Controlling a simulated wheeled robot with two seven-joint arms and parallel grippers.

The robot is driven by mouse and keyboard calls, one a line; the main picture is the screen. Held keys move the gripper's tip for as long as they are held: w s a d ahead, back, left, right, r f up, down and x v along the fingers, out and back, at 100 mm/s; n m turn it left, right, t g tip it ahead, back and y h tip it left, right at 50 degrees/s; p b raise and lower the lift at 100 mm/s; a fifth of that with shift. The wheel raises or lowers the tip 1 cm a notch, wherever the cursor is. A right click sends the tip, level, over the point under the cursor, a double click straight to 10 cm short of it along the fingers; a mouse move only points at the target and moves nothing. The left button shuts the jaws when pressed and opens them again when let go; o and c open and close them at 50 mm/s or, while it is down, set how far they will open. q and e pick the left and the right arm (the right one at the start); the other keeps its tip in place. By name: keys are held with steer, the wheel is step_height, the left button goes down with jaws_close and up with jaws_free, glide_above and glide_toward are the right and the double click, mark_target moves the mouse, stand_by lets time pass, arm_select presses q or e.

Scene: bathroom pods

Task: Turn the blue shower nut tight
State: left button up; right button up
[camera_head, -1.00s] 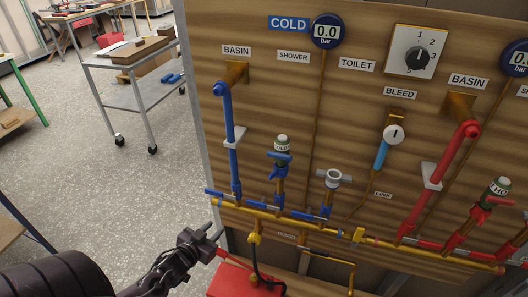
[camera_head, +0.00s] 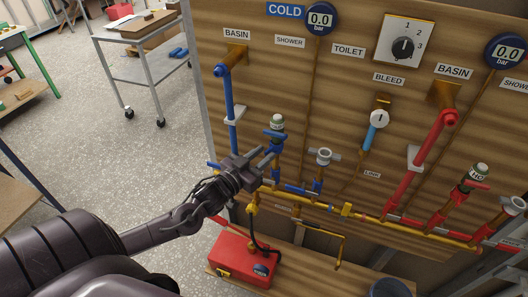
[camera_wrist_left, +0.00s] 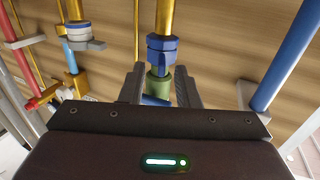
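In the left wrist view the blue nut (camera_wrist_left: 163,48) shows just beyond the fingertips. A green fitting (camera_wrist_left: 158,80) is between the two fingers, with gaps on both sides. The left gripper (camera_wrist_left: 160,76) is open and appears to hold nothing. Whether a finger touches the fitting is unclear. My right gripper is out of view.
The blue basin pipe (camera_head: 229,100) stands close left of the shower pipe. The toilet valve (camera_head: 322,157) is to its right. A brass manifold (camera_head: 370,218) runs below. A red toolbox (camera_head: 242,258) sits under the board. Open floor lies to the left.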

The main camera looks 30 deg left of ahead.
arm_select(q)
steer(key=shift+w, duration=0.6)
jaws_close()
